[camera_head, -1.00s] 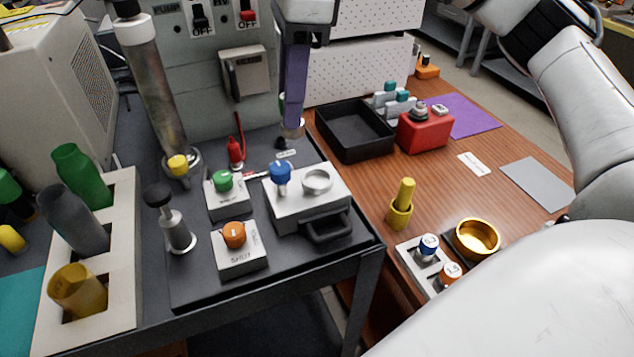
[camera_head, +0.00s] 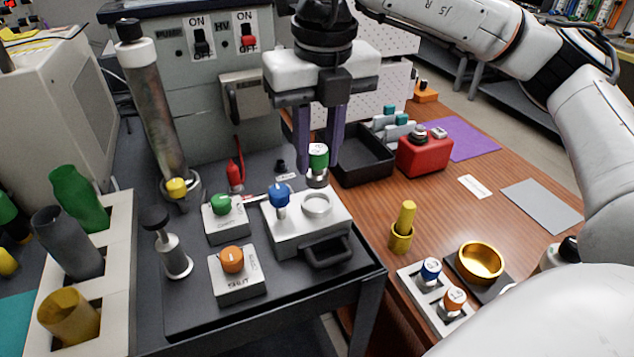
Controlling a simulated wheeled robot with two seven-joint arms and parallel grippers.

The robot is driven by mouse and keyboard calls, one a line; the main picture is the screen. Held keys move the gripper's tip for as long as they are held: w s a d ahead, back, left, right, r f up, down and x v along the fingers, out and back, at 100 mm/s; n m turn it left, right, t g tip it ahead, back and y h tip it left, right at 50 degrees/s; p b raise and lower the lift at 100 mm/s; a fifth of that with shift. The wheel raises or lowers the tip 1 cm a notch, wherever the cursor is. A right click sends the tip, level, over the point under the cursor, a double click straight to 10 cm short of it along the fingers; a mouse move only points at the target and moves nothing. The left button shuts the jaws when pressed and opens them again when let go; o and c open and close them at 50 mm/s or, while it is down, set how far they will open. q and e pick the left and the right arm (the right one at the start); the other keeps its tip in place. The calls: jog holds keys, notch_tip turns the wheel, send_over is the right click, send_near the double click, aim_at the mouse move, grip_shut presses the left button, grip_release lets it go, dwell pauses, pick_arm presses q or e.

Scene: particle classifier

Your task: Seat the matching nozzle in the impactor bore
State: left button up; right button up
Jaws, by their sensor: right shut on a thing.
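My right gripper (camera_head: 319,160), with purple fingers pointing down, is shut on a small nozzle with a green band and white top (camera_head: 317,157). The nozzle looks upright, behind and above the grey impactor block (camera_head: 290,232). The block's round bore ring (camera_head: 317,204) is on its top, right of a blue knob (camera_head: 280,196); nothing sits in the ring. Two other nozzles, blue-banded (camera_head: 430,268) and orange-banded (camera_head: 453,298), stand in a pale holder (camera_head: 416,286) on the wooden table. The left gripper is not in view.
A green-knob box (camera_head: 222,217), an orange-knob box (camera_head: 237,280) and a silver plunger (camera_head: 174,253) stand left of the impactor. A tall metal column (camera_head: 153,105) rises behind. A black tray (camera_head: 362,168) and red box (camera_head: 423,155) lie to the right.

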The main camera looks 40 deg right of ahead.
aim_at(317, 172)
notch_tip(317, 172, down, 5)
jog(key=shift+f, duration=0.1)
jog(key=o, duration=1.1)
jog(key=shift+r, duration=0.35)
jog(key=r, duration=0.4)
jog(key=s+r, duration=0.1)
jog(key=r, duration=0.6)
jog(key=shift+s+a+r+p, duration=0.2)
jog(key=shift+a+r+p, duration=0.05)
jog(key=shift+r+p, duration=0.1)
jog(key=shift+f, duration=0.1)
